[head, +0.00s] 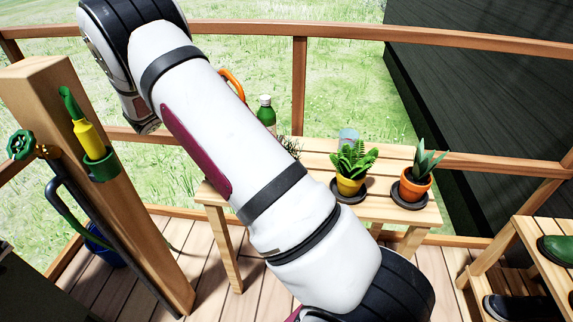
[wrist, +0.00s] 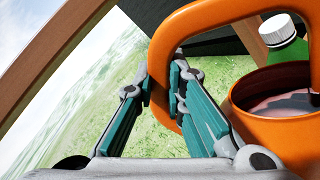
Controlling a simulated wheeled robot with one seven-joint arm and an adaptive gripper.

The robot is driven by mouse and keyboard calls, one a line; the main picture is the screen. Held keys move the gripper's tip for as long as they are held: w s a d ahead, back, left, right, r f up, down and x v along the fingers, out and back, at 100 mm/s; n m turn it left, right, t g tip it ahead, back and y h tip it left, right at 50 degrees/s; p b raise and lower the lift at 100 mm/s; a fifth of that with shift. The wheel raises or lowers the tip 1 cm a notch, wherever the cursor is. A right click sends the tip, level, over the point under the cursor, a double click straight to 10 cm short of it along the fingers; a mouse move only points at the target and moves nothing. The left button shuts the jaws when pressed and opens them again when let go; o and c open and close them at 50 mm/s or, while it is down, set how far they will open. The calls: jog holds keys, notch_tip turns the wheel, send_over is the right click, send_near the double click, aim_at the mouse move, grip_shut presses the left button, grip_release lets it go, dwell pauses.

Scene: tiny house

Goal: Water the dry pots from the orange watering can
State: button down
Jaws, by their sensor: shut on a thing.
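The orange watering can (wrist: 278,138) fills the right of the wrist view, with dark liquid inside. Its handle runs between the teal fingers of my gripper (wrist: 162,92), which are shut on it. In the head view only a bit of the orange handle (head: 232,84) shows behind my arm; my gripper is hidden there. On the wooden table (head: 385,210) a yellow pot (head: 350,186) with a fern-like plant and a terracotta pot (head: 415,188) with a spiky plant stand on dark saucers. A third plant (head: 291,147) is mostly hidden by my arm. I cannot tell how dry the soil is.
A green bottle (head: 266,112) with a white cap stands close to the can and shows in the wrist view (wrist: 285,45). A clear glass (head: 348,137) stands behind the yellow pot. A wooden post (head: 110,200) with a tap is left, a shoe rack (head: 545,240) right.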

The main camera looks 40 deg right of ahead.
jog(key=shift+s+r+m, duration=0.4)
jog(key=shift+s+r, duration=0.15)
jog(key=shift+s+r+m, duration=0.2)
jog(key=shift+s+r, duration=0.15)
jog(key=shift+r, duration=0.25)
jog(key=shift+s+r+m, duration=0.2)
jog(key=shift+s+r, duration=0.15)
jog(key=shift+r, duration=0.25)
jog(key=shift+s+r, duration=0.25)
jog(key=shift+r, duration=0.2)
dwell(0.4)
jog(key=shift+f, duration=0.1)
jog(key=shift+n, duration=0.4)
jog(key=w+f, duration=0.2)
jog(key=f, duration=0.1)
jog(key=shift+f+b, duration=0.3)
jog(key=w+f+n, duration=0.1)
jog(key=w+f+n+p, duration=0.1)
jog(key=w, duration=0.1)
jog(key=shift+w+d+f, duration=0.1)
jog(key=shift+w, duration=0.05)
jog(key=shift+w+f+n+y+p, duration=0.2)
jog(key=shift+w+f+n, duration=0.25)
jog(key=shift+w, duration=0.2)
jog(key=shift+w+f+n+y+p, duration=0.1)
jog(key=shift+w+f+n+y, duration=0.1)
jog(key=shift+w+f+n, duration=0.3)
jog(key=shift+w+r+p, duration=0.1)
jog(key=shift+r+p, duration=0.15)
jog(key=shift+p, duration=0.8)
